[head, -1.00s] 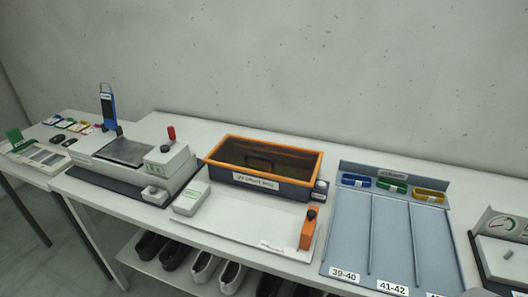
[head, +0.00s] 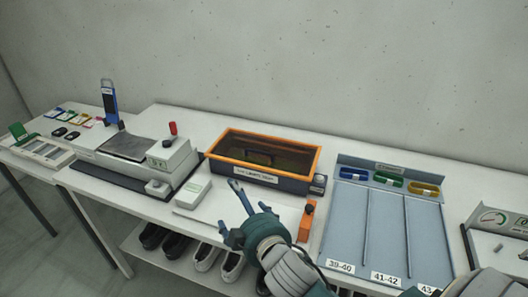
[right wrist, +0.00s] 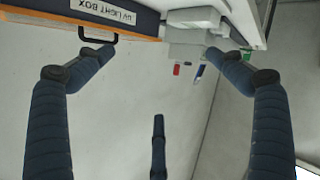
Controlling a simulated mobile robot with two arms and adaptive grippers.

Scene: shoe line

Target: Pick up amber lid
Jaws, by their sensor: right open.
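The amber lid (head: 292,153) lies on the UV light box (head: 262,177) in the head view, an orange-rimmed see-through brown panel with a dark handle. In the right wrist view the light box (right wrist: 55,18) is upside down at top left, with the lid's dark handle (right wrist: 97,36) beyond its orange edge. My right gripper (head: 228,206) is open and empty, in front of the box and apart from the lid. Its spread fingers also show in the right wrist view (right wrist: 148,58). My left gripper is not in view.
A white block (head: 193,194) and an orange upright piece (head: 306,222) stand on the table in front of the box. A press-like machine (head: 150,160) is left; a grey sorting tray (head: 345,222) with several coloured handles is right. Shoes (head: 207,255) sit on the shelf below.

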